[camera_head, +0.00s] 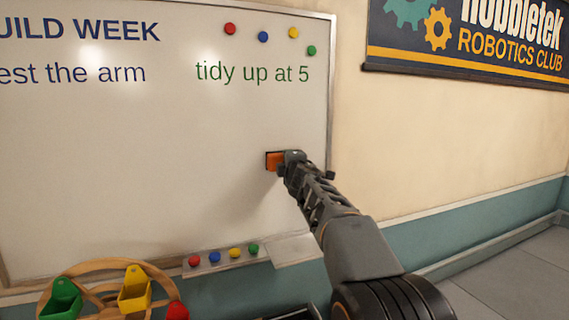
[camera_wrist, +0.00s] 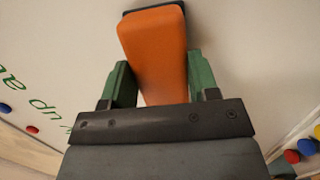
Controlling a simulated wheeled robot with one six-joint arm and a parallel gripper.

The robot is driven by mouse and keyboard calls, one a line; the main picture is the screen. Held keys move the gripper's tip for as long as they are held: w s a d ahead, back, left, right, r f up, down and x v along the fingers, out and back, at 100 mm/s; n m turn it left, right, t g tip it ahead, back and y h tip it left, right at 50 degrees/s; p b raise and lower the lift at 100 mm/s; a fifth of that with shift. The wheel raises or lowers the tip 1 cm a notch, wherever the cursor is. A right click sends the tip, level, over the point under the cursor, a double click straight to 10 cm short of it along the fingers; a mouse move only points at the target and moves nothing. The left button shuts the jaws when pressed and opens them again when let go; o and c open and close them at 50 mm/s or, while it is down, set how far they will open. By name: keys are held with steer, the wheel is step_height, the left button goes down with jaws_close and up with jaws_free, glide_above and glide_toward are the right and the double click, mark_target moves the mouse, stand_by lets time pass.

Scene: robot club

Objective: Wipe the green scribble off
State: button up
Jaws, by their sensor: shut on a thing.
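My gripper (camera_head: 288,161) is shut on an orange eraser (camera_head: 274,161) with a dark pad, low on the right side of the whiteboard (camera_head: 120,180). In the wrist view, the two green-lined fingers of my gripper (camera_wrist: 160,78) sit on either side of the orange eraser (camera_wrist: 155,40). Its dark pad faces the board; I cannot tell if it touches. Green writing, "tidy up at 5" (camera_head: 252,72), stands on the board above the eraser; part of it shows in the wrist view (camera_wrist: 30,100). No loose green scribble is visible on the board; my arm and the eraser hide a little of it.
Several round magnets (camera_head: 263,37) sit at the board's top right, and more on the ledge (camera_head: 222,262) below. Blue writing (camera_head: 80,30) is at upper left. A wooden rack with coloured bins (camera_head: 134,290) stands at lower left. The board's middle is clear.

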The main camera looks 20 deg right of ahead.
steer(key=shift+a, duration=0.2)
steer(key=shift+a+b, duration=2)
steer(key=shift+a, duration=3.5)
steer(key=s+b, duration=0.1)
steer(key=s, duration=0.5)
steer(key=shift+b, duration=0.4)
steer(key=shift+s, duration=0.2)
steer(key=s, duration=0.2)
steer(key=shift+s, duration=0.35)
steer(key=shift+w, duration=0.1)
